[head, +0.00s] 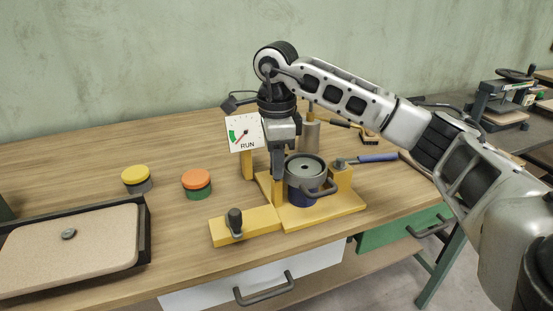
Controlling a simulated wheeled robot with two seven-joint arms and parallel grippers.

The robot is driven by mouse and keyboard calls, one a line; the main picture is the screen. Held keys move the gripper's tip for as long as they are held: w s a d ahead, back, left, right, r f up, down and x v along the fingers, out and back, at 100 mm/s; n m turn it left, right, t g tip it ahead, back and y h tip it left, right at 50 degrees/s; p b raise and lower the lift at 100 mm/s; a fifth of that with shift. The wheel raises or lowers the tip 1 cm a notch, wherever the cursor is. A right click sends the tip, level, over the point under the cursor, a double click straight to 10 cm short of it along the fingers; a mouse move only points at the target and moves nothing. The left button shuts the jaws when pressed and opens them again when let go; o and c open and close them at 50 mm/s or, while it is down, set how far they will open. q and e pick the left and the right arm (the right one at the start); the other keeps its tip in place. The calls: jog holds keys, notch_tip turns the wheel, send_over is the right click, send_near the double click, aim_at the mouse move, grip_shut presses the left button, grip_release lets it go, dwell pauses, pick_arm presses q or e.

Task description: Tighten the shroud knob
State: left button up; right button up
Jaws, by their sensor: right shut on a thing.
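A grey round shroud (305,168) with a side handle (320,190) sits over a dark blue base (301,197) on a yellow fixture (330,205). My right gripper (278,177) points straight down at the left side of the shroud, its fingers closed on a small part there. That part, where the shroud knob would be, is hidden by the fingers. A black-topped upright handle (235,222) stands on the yellow arm at the front left, apart from the gripper. My left gripper is not in view.
A RUN dial (244,133) with a red needle stands close behind the gripper. Yellow (135,174) and orange (197,179) capped pots and a board in a dark tray (147,230) are to the left. A blue-handled tool (375,158) lies right. Bare wood lies between.

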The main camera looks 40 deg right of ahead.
jog(key=o, duration=1)
pick_arm(q)
jog(key=p, duration=0.1)
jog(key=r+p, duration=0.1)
jog(key=p, duration=0.1)
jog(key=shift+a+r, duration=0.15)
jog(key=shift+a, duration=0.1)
pick_arm(e)
notch_tip(320, 180, up, 16)
